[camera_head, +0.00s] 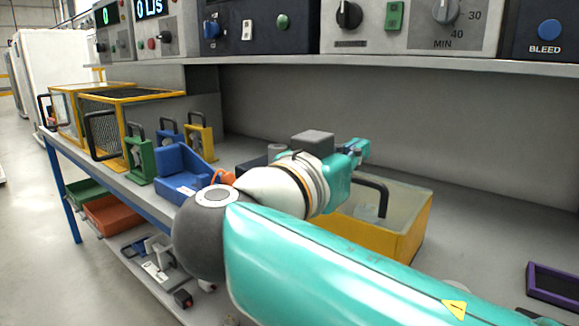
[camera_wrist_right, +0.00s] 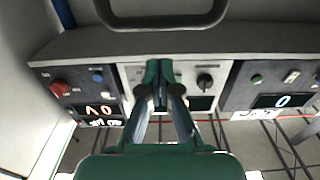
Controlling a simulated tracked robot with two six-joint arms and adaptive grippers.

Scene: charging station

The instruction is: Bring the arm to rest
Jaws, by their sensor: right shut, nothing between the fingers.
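My right arm (camera_head: 300,255), teal with a dark grey elbow and a white wrist section, reaches from the lower right across the bench. My right gripper (camera_head: 357,151) is at its far end, small and partly hidden behind the wrist, above the yellow box. In the right wrist view the right gripper (camera_wrist_right: 160,76) has its green fingertips together with nothing between them. Beyond the fingertips in that view is a row of instrument panels (camera_wrist_right: 202,82) with knobs and displays. My left arm and gripper do not show.
A yellow glass-topped box (camera_head: 408,232) with a black handle stands beneath the arm. A blue holder (camera_head: 183,173), green and yellow handled blocks and yellow mesh cages (camera_head: 130,95) stand on the left. A shelf (camera_head: 400,66) with instruments overhangs the bench. A purple-framed tray (camera_head: 553,284) lies at right.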

